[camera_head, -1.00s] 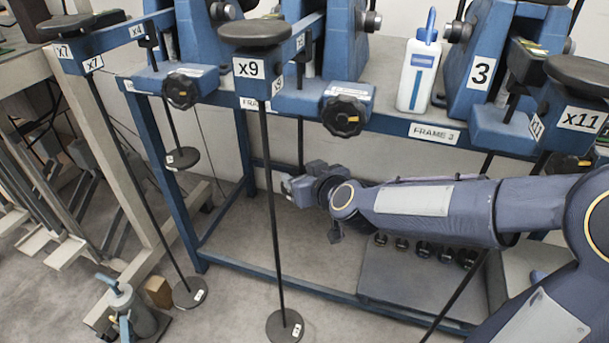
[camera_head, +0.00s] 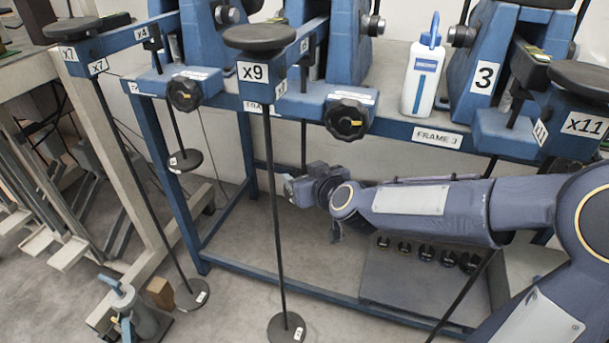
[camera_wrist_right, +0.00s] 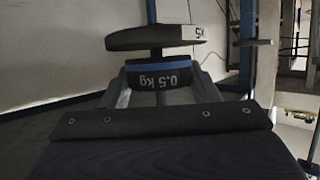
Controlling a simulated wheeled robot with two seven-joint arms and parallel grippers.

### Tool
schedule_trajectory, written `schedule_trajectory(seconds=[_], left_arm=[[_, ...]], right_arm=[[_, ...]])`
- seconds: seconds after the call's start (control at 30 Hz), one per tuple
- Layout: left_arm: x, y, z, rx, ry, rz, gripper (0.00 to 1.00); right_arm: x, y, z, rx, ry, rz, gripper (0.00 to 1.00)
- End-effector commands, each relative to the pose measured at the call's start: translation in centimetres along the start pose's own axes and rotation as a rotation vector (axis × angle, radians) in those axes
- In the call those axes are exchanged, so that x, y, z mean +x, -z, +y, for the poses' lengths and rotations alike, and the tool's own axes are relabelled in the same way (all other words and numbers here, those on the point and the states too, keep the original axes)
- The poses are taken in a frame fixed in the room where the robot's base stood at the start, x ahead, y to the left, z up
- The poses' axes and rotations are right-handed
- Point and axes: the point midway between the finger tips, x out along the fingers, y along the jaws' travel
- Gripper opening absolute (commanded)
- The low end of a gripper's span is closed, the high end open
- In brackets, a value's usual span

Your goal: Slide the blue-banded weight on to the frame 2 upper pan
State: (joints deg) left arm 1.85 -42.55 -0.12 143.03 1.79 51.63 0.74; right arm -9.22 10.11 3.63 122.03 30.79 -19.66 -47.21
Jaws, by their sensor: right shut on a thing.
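My right gripper (camera_head: 294,187) reaches in under the middle bench beam, beside the thin hanging rod (camera_head: 303,145). In the right wrist view it is shut on the blue-banded weight (camera_wrist_right: 162,77), marked 0.5 kg, with a finger on either side. A dark round pan (camera_wrist_right: 150,38) with an x5 tag is just above the weight in that picture. A short stem and a visible gap lie between them. In the head view the weight and this pan are too hidden to make out. My left gripper is not in view.
A long rod ends in a floor-level pan (camera_head: 286,327) in front. Another hanging pan (camera_head: 185,161) is to the left, near a blue bench leg (camera_head: 165,180). Several dark weights sit on a grey stand (camera_head: 400,280) below my forearm. A white bottle (camera_head: 421,75) stands above.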

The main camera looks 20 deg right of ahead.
Motion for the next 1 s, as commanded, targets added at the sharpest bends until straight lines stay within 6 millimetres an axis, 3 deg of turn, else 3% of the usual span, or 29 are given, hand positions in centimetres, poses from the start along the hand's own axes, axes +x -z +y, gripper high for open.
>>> schedule_trajectory(seconds=[0.73,0.77,0.93,1.0], left_arm=[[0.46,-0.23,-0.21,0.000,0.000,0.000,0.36],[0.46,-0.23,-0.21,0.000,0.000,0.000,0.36],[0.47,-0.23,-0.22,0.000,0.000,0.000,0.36],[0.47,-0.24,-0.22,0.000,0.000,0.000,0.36]], right_arm=[[0.28,-0.56,0.01,0.000,-0.001,0.003,0.25],[0.27,-0.57,0.01,0.000,-0.001,0.003,0.59],[0.28,-0.62,0.00,0.000,0.000,0.002,0.80],[0.28,-0.64,0.00,0.000,0.000,0.001,0.80]])
